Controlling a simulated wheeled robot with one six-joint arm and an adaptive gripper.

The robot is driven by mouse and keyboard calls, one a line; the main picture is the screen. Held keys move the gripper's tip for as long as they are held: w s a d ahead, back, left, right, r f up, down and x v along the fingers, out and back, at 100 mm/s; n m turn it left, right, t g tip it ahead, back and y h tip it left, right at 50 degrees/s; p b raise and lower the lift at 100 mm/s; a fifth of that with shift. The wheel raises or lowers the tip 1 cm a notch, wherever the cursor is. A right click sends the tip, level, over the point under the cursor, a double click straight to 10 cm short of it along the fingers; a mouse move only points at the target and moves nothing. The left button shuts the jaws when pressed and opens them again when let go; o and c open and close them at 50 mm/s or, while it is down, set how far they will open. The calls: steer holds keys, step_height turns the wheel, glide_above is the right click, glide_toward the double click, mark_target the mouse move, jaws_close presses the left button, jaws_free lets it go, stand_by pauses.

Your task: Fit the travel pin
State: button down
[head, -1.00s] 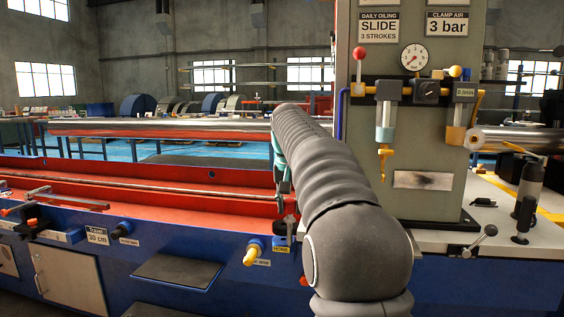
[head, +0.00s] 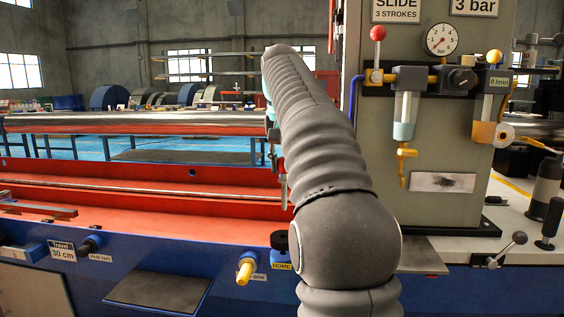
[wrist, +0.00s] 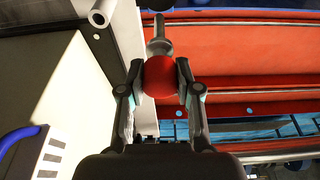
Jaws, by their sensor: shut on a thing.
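My gripper (wrist: 160,74) is shut on a red ball knob (wrist: 160,80) in the wrist view. A short grey shaft with a collar (wrist: 159,47) extends from the knob away from my gripper. I take this to be the travel pin. In the head view my arm hides most of the gripper, and a thin grey part (head: 283,188) hangs below it over the red bed. The travel label "30 cm" (head: 62,252) is on the blue front of the bench at left.
A yellow knob (head: 246,268) and a black knob (head: 280,240) stick out of the blue front near the HOME label (head: 282,266). A grey column (head: 440,130) with gauge and valves stands right. A dark shelf (head: 158,292) juts out below. The red bed (head: 120,208) looks mostly clear.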

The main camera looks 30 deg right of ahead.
mark_target(282, 181)
steer(key=shift+a, duration=0.25)
steer(key=shift+s+f, duration=0.1)
steer(key=shift+f, duration=0.05)
steer(key=shift+f+b, duration=2.1)
steer(key=shift+f, duration=0.7)
step_height(282, 181, down, 9)
steer(key=b, duration=0.5)
steer(key=shift+r, duration=0.2)
steer(key=c, duration=0.7)
jaws_free()
steer(key=shift+r, duration=0.1)
steer(key=v, duration=1.1)
steer(key=shift+s+r, duration=0.1)
steer(key=shift+r, duration=0.35)
